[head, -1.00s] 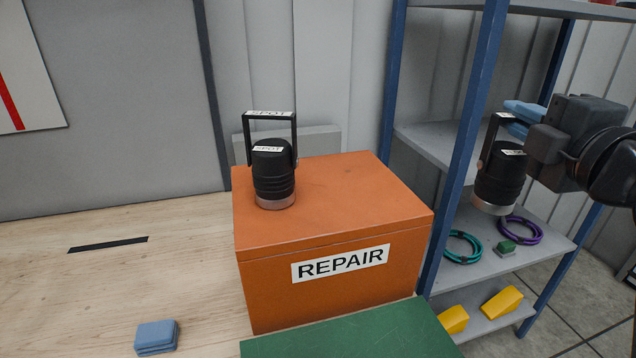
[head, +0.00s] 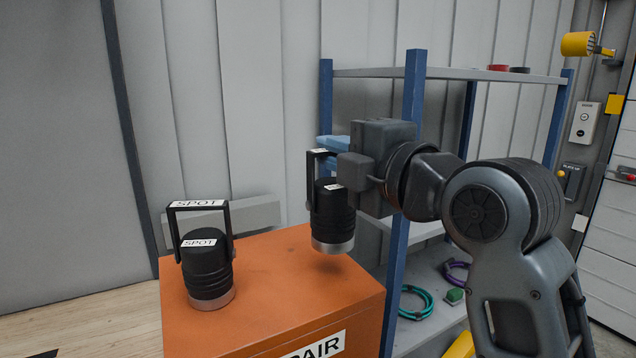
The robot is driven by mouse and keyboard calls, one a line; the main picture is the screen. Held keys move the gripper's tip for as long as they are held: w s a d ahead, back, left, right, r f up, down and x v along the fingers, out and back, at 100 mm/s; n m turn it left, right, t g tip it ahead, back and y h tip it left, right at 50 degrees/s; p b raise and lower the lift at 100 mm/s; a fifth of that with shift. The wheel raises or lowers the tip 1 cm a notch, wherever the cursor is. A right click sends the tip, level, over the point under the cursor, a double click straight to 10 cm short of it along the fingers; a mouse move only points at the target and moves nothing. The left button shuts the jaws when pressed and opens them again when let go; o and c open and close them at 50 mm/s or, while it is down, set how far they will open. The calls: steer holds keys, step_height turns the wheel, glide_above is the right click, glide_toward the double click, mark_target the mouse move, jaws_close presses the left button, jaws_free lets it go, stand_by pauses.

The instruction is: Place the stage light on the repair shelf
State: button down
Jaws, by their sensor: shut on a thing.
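My gripper (head: 345,165) is shut on the handle of a black stage light (head: 332,215) with a silver rim at its bottom. The light hangs upright in front of the shelf's left post, over or beside the back right part of the orange box; I cannot tell the gap below it. A second black light (head: 207,268), labelled SPOT, stands upright on the orange box (head: 290,285), handle up. The box's front label is partly cut off and shows "AIR". The blue-posted shelf unit (head: 455,74) stands behind, partly hidden by my arm.
A teal cable coil (head: 413,303), a purple coil (head: 455,272) and a green block (head: 454,296) lie on a lower shelf board. The box top right of the standing light is clear.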

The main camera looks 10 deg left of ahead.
mark_target(321, 180)
steer(key=shift+w+a+f, duration=0.25)
steer(key=shift+a+f, duration=0.05)
steer(key=shift+a, duration=0.2)
steer(key=shift+w+a+f, duration=0.25)
steer(key=shift+a+f, duration=0.05)
steer(key=shift+a, duration=0.15)
steer(key=shift+f+p, duration=0.6)
steer(key=shift+f, duration=1.4)
steer(key=shift+f, duration=0.15)
steer(key=c, duration=1.2)
jaws_free()
steer(key=b+v, duration=0.3)
steer(key=v, duration=0.9)
